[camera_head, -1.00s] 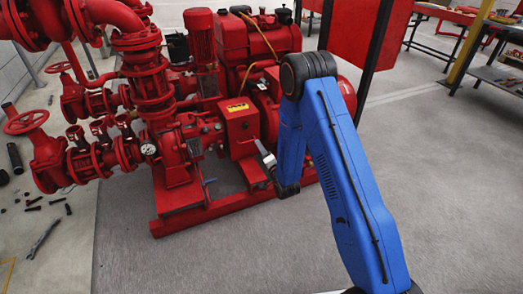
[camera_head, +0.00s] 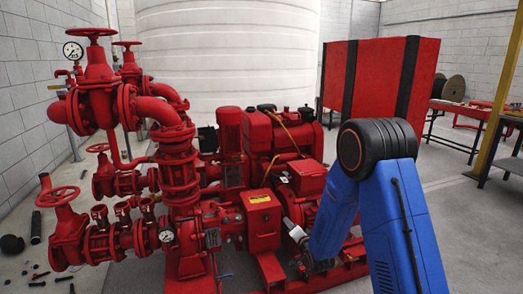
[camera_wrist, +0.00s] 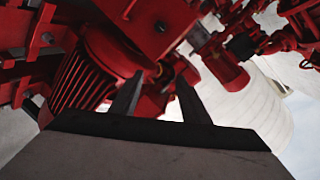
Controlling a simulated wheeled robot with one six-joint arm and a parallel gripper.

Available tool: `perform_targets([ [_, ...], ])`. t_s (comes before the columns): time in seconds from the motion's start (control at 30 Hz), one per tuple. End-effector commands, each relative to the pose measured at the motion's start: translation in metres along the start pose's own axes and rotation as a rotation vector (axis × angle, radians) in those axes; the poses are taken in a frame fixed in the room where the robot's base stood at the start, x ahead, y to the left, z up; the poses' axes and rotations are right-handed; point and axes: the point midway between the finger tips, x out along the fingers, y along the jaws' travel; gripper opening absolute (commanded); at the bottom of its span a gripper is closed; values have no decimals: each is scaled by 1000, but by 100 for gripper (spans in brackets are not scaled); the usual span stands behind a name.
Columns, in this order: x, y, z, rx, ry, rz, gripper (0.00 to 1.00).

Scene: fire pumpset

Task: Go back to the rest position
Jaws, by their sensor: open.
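My blue arm (camera_head: 400,215) reaches in from the lower right of the head view, bent at its black elbow joint. Its forearm points down and left toward the red pumpset (camera_head: 185,215). My gripper (camera_wrist: 157,92) shows in the wrist view with its two dark fingers apart and nothing between them. Red pump parts lie beyond the fingertips; I cannot tell the exact gap. In the head view the arm's end is beside the red control box (camera_head: 262,218) with its yellow label, and the fingers are hard to make out.
Red valves with handwheels (camera_head: 95,70) and a gauge stand at the left. A large white tank (camera_head: 230,55) is behind. A red cabinet (camera_head: 370,80) and a workbench (camera_head: 455,110) stand at the back right. Small parts lie on the floor at the lower left.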

Motion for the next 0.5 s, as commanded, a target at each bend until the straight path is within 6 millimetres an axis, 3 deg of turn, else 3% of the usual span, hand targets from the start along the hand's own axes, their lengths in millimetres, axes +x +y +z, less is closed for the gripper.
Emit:
perform_targets([
  [0.1,-16,-14,-22,-51,-13,47,42],
  [0.5,-89,-45,-77,-220,-96,213,42],
])
